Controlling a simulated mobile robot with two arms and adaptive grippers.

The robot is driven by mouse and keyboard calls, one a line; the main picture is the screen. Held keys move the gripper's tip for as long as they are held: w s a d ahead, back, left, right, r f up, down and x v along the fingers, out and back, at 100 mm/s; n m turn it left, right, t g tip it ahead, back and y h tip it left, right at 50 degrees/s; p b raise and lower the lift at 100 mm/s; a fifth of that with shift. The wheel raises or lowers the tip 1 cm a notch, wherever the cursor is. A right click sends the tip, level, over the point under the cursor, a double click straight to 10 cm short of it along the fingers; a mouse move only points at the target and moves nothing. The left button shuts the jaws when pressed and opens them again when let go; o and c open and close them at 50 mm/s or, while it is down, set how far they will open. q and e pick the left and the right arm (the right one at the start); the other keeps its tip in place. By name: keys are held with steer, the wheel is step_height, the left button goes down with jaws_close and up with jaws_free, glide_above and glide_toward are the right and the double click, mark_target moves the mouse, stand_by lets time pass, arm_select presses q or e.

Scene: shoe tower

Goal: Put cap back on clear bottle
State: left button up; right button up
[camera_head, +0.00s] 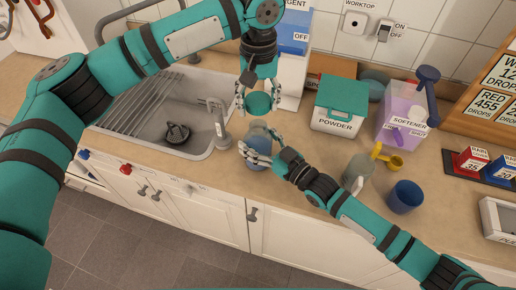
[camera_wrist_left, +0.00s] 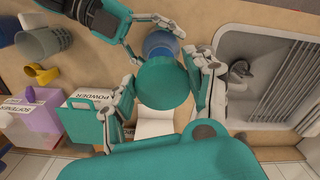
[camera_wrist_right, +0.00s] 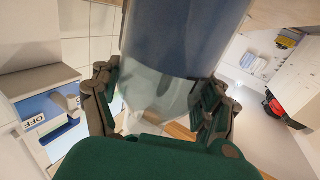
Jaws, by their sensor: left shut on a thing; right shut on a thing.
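My left gripper (camera_head: 258,102) is shut on a round teal cap, which I take to be the bottle's cap (camera_head: 258,104). The cap shows large between its fingers in the left wrist view (camera_wrist_left: 163,82). My right gripper (camera_head: 262,148) is shut on the clear bottle (camera_head: 254,138) with blue liquid inside. The bottle fills the upper middle of the right wrist view (camera_wrist_right: 180,40). In the head view the cap is just above the bottle in the picture. In the left wrist view the cap partly covers the bottle (camera_wrist_left: 160,42). I cannot tell whether they touch.
A powder box (camera_head: 337,106), softener container (camera_head: 402,115), clear jug (camera_head: 357,171), yellow scoop (camera_head: 390,159) and blue cup (camera_head: 404,197) stand to the right. A detergent box (camera_head: 291,65) stands behind.

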mark_target(258, 129)
steer(key=c, duration=0.7)
arm_select(q)
steer(key=shift+f, duration=2.5)
arm_select(e)
steer(key=shift+o, duration=0.2)
arm_select(q)
steer(key=shift+f, duration=0.9)
steer(key=shift+f, duration=0.55)
